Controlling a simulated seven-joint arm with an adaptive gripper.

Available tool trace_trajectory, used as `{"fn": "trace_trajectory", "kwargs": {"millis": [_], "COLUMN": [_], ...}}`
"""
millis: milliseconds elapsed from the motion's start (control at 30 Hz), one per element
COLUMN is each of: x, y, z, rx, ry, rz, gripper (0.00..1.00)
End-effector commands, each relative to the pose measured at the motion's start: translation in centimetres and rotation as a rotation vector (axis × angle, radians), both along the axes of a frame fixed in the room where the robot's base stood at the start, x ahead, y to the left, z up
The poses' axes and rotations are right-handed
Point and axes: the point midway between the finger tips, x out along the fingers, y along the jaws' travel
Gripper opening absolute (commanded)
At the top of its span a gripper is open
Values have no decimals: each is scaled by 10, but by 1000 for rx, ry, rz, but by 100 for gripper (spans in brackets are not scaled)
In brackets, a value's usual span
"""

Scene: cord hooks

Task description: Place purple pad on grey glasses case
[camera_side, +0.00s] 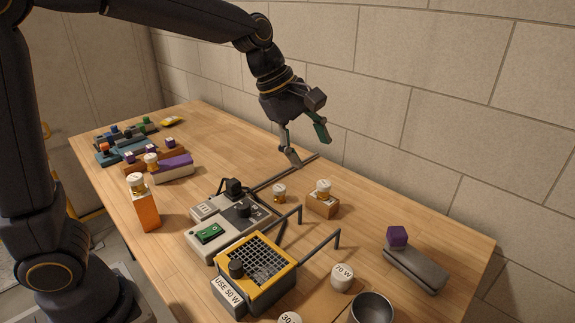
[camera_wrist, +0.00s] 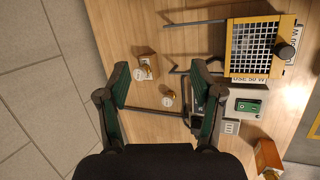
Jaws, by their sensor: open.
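A small purple pad (camera_side: 397,236), shaped like a cube, appears to rest on the far left end of the grey glasses case (camera_side: 418,272) in the side view. The case is a long, low grey block lying at the right of the table. My gripper (camera_side: 307,147) is open and empty, raised above the back of the table, well to the left of the pad and case. Its two spread fingers also show in the wrist view (camera_wrist: 167,86), with nothing between them at finger level. The pad and the case are not seen in the wrist view.
A yellow-framed grill box (camera_side: 257,270), a grey unit with a green switch (camera_side: 210,233), a wooden block with a gold-capped piece (camera_side: 322,205) and a dark cup (camera_side: 372,308) stand on the table. A purple-topped block (camera_side: 172,165) lies left. The wall (camera_side: 450,110) runs behind.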

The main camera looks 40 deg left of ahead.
Motion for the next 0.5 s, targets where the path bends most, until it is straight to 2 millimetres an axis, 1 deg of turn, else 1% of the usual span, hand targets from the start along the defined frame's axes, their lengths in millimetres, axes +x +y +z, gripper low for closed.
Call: {"fn": "trace_trajectory", "kwargs": {"millis": [33, 67, 100, 167, 200, 233, 300, 400, 500], "x": [-30, -48, -72, -106, -127, -141, -169, -197, -211], "y": [17, 26, 37, 51, 60, 65, 76, 88, 94], "z": [13, 18, 21, 22, 21, 18, 11, 0, -7], "rx": [64, 115, 188, 305, 384, 442, 566, 703, 780], "ry": [-66, -104, -152, -215, -249, -270, -301, -316, -314], "rz": [-138, -235, -366, -554, -672, -754, -923, -1103, -1207], "gripper": [66, 66, 66, 66, 66, 66, 66, 66, 66]}}
